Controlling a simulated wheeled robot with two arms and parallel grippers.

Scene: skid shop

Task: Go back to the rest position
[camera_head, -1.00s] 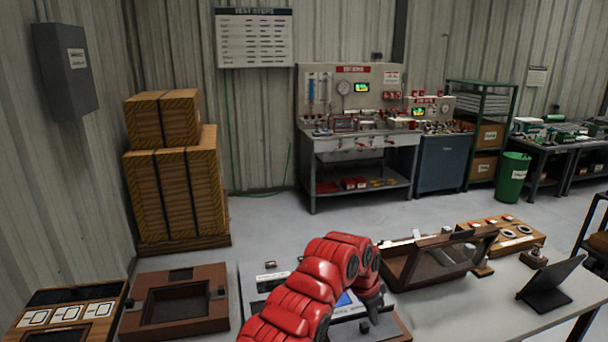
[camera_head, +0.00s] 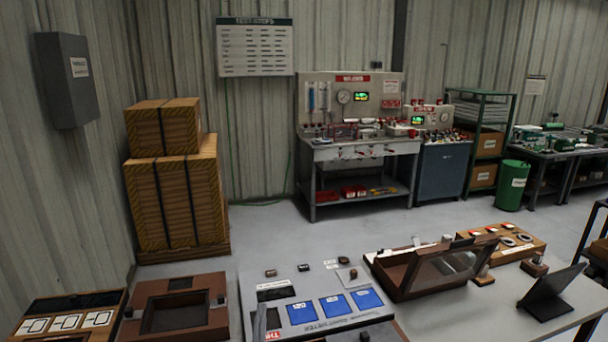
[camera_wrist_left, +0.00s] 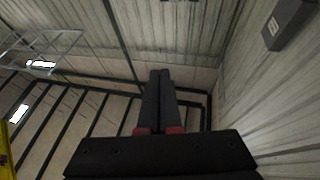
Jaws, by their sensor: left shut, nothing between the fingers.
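My left gripper (camera_wrist_left: 160,74) shows in the left wrist view with its two dark fingers pressed together and nothing between them. Behind them are the ribbed metal wall, the ceiling and dark beams, so the wrist camera looks upward. The red arm is out of the head view. My right gripper is in neither view.
The table carries a brown tray (camera_head: 218,318), a wooden board with white cards (camera_head: 112,302), a brown case with a clear lid (camera_head: 400,290) and a black tablet stand (camera_head: 548,293). Stacked crates (camera_head: 140,205) stand at the left wall.

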